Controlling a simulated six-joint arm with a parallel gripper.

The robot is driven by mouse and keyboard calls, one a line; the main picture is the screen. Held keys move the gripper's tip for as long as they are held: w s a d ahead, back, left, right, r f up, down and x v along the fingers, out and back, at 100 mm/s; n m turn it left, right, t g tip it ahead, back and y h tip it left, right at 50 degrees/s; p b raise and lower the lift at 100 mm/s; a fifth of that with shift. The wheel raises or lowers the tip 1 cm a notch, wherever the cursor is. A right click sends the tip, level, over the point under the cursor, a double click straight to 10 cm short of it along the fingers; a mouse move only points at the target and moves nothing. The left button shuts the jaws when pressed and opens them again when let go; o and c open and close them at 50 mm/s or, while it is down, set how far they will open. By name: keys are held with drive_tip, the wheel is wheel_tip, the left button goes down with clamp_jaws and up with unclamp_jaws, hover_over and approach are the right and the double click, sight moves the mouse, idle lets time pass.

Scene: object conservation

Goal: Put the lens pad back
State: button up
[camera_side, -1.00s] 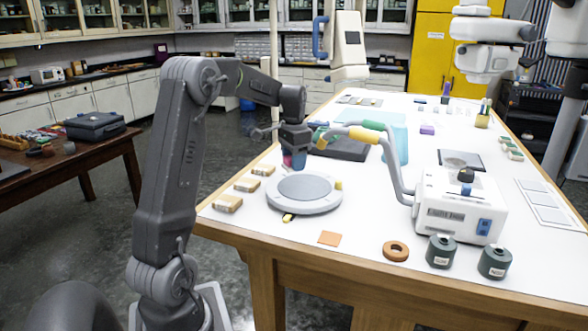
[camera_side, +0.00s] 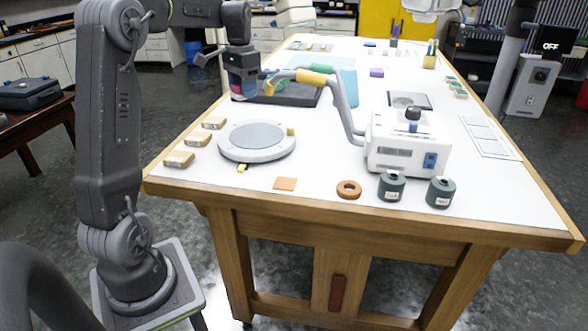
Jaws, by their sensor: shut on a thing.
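A flat orange square (camera_side: 285,183) lies on the table in front of the platform. I cannot tell which thing is the lens pad.
A white box device (camera_side: 395,157) with a bent, coloured-grip handle (camera_side: 345,105) stands right of the platform. A brown ring (camera_side: 348,189) and two dark cylinders (camera_side: 391,187) sit near the front edge. Small tan blocks (camera_side: 179,160) line the left edge.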

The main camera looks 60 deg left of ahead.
drive_tip(key=d+r, duration=0.5)
drive_tip(key=r, duration=0.4)
wheel_tip(320, 180, up, 3)
drive_tip(key=m, duration=1.1)
hover_over(309, 186)
wheel_tip(309, 186, down, 28)
drive_tip(key=shift+r, duration=0.15)
drive_tip(key=shift+f, duration=0.5)
drive_tip(key=o, duration=0.4)
drive_tip(key=shift+f, duration=0.1)
drive_tip(key=o, duration=0.4)
drive_tip(key=shift+o, duration=0.2)
